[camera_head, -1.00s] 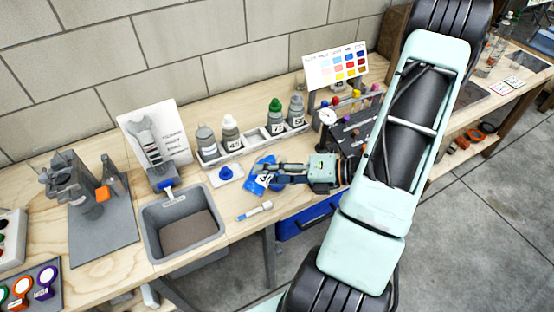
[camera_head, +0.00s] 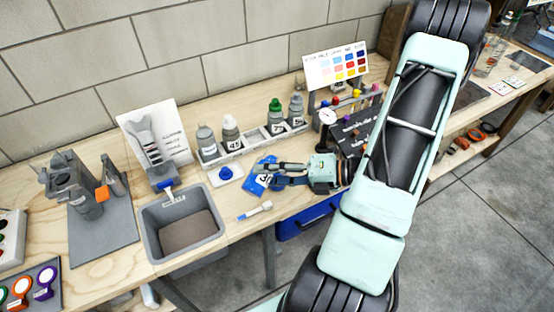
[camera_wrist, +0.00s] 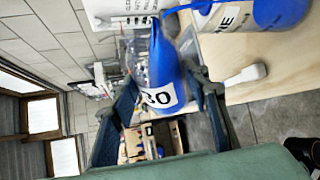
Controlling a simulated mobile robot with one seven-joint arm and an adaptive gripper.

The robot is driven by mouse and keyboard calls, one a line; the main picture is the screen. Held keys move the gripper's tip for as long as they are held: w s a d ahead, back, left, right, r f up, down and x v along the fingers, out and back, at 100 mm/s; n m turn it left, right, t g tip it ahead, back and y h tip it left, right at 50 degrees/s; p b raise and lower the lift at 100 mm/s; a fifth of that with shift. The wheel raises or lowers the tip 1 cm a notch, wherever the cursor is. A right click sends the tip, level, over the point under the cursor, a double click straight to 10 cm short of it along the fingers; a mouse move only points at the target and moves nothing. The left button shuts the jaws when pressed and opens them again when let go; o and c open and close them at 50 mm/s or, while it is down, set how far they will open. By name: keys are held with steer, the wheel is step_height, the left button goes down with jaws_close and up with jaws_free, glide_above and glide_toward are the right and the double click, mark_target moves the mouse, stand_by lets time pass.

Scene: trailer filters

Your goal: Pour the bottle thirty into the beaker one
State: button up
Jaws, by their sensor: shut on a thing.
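Bottle thirty is blue, with a white label reading 30; it fills the middle of the wrist view (camera_wrist: 163,72). My gripper (camera_wrist: 165,97) is shut on it, a finger on each side. In the head view my gripper (camera_head: 276,174) holds the bottle (camera_head: 264,180) low over the bench front. The bottle is tipped well over, its neck towards a clear container with blue in its lower part. That is beaker one (camera_wrist: 285,12), its label partly cut off and ending in NE.
A rack (camera_head: 255,145) with several numbered bottles stands behind my gripper. A grey bin (camera_head: 180,225) is further left. A small white-and-blue tool (camera_head: 254,211) lies near the front edge.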

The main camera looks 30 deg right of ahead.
steer(key=shift+r, duration=0.25)
steer(key=shift+n+h, duration=0.5)
steer(key=shift+n, duration=0.1)
steer(key=shift+f+n+h+b, duration=0.4)
steer(key=shift+f+n+b, duration=0.1)
steer(key=shift+f+b, duration=0.4)
steer(key=shift+w+d+r+n+t, duration=0.1)
steer(key=shift+d+r+n+t, duration=0.15)
steer(key=shift+r+n, duration=0.35)
steer(key=shift+r+h, duration=0.2)
steer(key=shift+h, duration=0.1)
